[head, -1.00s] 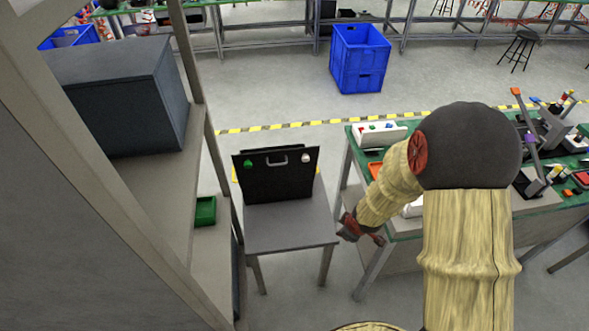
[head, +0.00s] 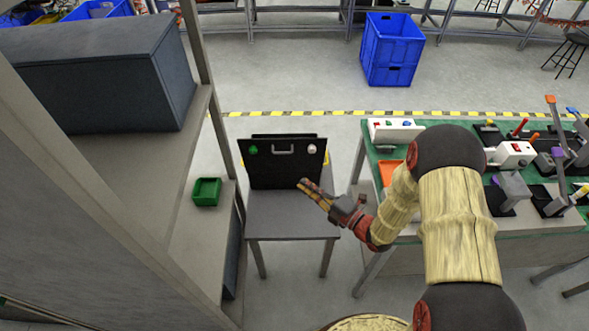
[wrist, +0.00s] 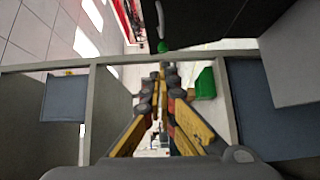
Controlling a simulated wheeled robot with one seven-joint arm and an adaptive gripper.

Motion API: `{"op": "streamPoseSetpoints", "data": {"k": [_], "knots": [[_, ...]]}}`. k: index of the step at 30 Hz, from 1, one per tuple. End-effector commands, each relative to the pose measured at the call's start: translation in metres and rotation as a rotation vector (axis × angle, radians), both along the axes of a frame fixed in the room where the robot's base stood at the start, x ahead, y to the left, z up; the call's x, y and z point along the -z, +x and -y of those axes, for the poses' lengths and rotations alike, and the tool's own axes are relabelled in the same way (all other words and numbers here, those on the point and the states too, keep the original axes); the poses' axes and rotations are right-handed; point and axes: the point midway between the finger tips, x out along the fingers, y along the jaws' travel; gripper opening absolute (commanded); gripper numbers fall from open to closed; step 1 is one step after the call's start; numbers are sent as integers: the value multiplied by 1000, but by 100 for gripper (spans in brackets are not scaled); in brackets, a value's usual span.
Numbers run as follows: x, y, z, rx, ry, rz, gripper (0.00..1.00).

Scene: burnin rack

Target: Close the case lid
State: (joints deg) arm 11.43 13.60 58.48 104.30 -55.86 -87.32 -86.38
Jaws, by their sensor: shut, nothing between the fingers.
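The black case (head: 287,172) stands on a small grey table (head: 290,222). Its upright dark panel carries a handle, a green knob (head: 253,149) on the left and a white knob (head: 311,149) on the right. A second dark edge shows just behind its top; how far the lid stands open is unclear. My gripper (head: 304,184) is shut and empty, in front of the panel's lower right part; I cannot tell whether it touches. In the wrist view the fingers (wrist: 160,75) are together, with the dark panel (wrist: 200,22) above them.
A grey shelf unit (head: 195,150) with a green bin (head: 207,191) stands close on the left. A green-topped workbench (head: 450,236) with tools is on the right. A blue crate (head: 390,50) stands on open floor behind.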

Motion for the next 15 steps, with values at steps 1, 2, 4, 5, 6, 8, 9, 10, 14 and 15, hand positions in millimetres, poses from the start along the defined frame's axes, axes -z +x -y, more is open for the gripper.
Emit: {"op": "streamPoseSetpoints", "data": {"k": [1, 2, 4, 5, 6, 8, 9, 10, 14, 15], "knots": [[0, 3, -4, -2, -1, 1, 0], [0, 6, -7, -2, -1, 1, 0], [1, 13, -15, -4, 0, 0, 0], [1, 16, -18, -4, 0, 0, 0], [1, 22, -24, -4, -1, 1, 0], [2, 31, -32, -4, -1, -1, 0], [2, 36, -38, -4, 1, -2, 0], [2, 41, -42, -4, 0, -1, 0], [3, 59, -59, -3, 0, -1, 0], [3, 65, -65, -3, 1, -2, 0]]}}
